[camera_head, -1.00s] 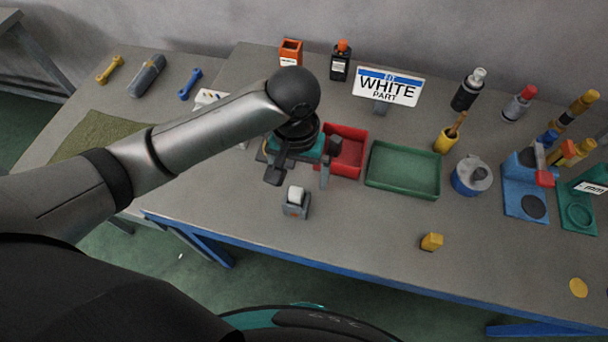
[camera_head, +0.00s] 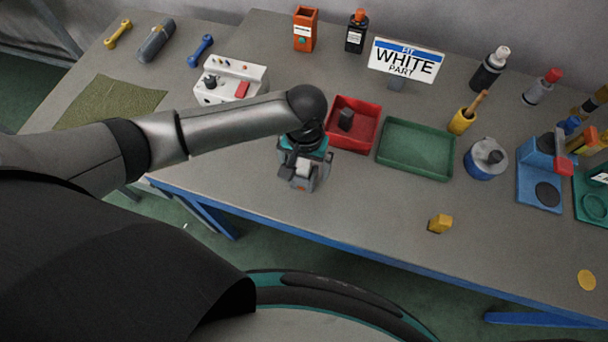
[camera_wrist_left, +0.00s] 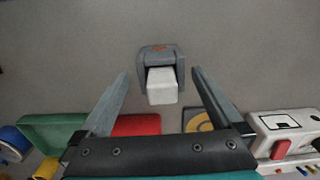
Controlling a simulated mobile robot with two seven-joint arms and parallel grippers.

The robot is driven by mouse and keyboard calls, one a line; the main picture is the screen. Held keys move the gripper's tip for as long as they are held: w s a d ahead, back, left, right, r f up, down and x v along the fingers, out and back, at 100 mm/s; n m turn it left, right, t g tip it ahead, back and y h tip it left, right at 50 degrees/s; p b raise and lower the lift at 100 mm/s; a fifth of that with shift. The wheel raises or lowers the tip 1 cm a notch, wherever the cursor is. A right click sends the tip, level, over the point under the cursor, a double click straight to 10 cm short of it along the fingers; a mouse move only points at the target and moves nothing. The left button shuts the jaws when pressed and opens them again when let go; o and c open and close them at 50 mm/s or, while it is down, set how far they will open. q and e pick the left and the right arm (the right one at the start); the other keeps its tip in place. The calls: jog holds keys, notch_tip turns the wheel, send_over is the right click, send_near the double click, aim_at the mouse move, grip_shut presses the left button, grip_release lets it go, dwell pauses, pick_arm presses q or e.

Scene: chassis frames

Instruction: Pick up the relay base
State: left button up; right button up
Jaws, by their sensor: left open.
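A small grey base (camera_head: 300,186) with a pale white block in it stands near the table's front edge. I take it to be the relay base; no label shows. It also shows in the left wrist view (camera_wrist_left: 157,54), upper middle, with the white block (camera_wrist_left: 162,86) facing the camera. My left gripper (camera_head: 303,178) is over it, pointing down, and partly hides it in the head view. In the left wrist view the two fingers (camera_wrist_left: 160,78) are open, one on each side, with gaps to the block. My right gripper is not in view.
A red tray (camera_head: 372,146) with a dark block and a green tray (camera_head: 440,172) stand close to the right. A white control box (camera_head: 255,78) is behind my left arm. A yellow block (camera_head: 440,223) lies further right. The table front around it is clear.

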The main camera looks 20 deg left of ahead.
pick_arm(q)
notch_tip(320, 180, down, 3)
jog(key=shift+a+f, duration=0.1)
jog(key=shift+f, duration=0.1)
jog(key=shift+r, duration=0.1)
jog(key=c, duration=1.5)
jog(key=shift+o, duration=0.2)
